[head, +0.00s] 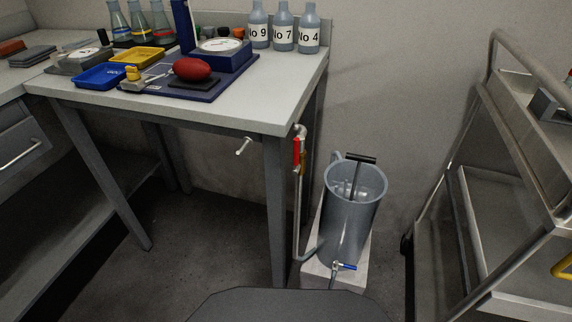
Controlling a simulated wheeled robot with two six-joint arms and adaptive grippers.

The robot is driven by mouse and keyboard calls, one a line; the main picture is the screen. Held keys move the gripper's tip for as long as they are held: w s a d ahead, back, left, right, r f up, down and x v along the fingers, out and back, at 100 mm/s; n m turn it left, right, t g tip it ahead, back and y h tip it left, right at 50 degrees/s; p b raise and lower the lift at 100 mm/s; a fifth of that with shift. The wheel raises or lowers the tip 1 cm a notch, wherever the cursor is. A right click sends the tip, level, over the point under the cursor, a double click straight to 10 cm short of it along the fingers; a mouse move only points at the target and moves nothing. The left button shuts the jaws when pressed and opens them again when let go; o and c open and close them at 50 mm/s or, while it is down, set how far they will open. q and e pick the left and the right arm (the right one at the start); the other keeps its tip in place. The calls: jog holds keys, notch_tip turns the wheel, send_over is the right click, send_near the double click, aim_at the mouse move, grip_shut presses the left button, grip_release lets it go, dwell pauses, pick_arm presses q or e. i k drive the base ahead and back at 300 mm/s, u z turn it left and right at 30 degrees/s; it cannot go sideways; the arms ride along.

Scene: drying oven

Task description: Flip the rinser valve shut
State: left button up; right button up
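A grey cylindrical rinser (348,225) stands on a light block on the floor, right of the bench. Its open top shows a dark T-shaped handle and pale contents inside. A valve with a red lever (296,152) sits high on the thin pipe by the bench leg; the lever points down, roughly along the pipe. A second valve with a blue lever (347,267) is low at the front of the rinser; its lever lies roughly level, pointing right. Neither of my grippers is in view.
The bench (240,112) carries a scale, trays, a red oval object, flasks and numbered bottles (283,27). A metal cart (510,150) stands at the right. The light block (350,276) is under the rinser. Open floor lies below the bench.

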aim_at(297, 167)
jog(key=z, duration=0.85)
jog(key=k, duration=1.2)
jog(key=u, duration=1.6)
jog(key=i, duration=0.5)
